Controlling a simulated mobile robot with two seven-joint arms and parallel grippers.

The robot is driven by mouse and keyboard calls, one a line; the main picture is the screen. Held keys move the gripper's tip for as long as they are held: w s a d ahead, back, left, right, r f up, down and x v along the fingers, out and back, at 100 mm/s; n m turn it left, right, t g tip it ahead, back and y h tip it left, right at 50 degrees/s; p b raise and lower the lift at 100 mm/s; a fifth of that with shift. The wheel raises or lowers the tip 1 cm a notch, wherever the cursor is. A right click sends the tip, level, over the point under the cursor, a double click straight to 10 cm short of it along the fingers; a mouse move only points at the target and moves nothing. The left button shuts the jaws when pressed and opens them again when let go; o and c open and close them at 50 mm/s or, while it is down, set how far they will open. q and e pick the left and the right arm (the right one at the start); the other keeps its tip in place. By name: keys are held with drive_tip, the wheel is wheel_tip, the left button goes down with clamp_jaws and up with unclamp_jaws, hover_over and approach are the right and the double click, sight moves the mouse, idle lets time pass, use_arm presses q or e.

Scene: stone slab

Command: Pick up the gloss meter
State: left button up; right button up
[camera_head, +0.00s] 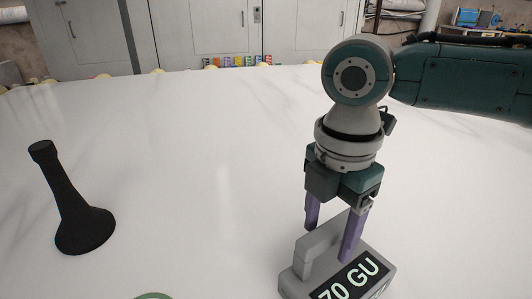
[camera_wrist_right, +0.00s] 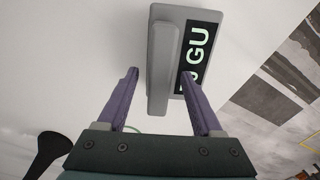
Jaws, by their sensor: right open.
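The gloss meter (camera_head: 340,272) is a grey block with a raised grey handle bar and a black display reading "70 GU". It sits on the pale slab at the bottom, right of centre, partly cut off by the frame's lower edge. My right gripper (camera_head: 331,242) points down over it, open, with one purple finger on each side of the handle. In the right wrist view the gloss meter (camera_wrist_right: 196,60) lies beyond the fingertips, its handle (camera_wrist_right: 162,65) between the two fingers of the gripper (camera_wrist_right: 160,74). I cannot tell whether the fingers touch it. My left gripper is not visible.
A black flared object (camera_head: 72,205) stands on the slab (camera_head: 190,180) at left; it also shows in the wrist view (camera_wrist_right: 45,152). A green rounded edge (camera_head: 153,296) shows at the bottom. Small coloured items (camera_head: 238,61) line the far edge. The slab's middle is clear.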

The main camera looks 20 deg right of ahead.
drive_tip(key=shift+f, duration=0.15)
clamp_jaws()
idle(0.4)
idle(1.0)
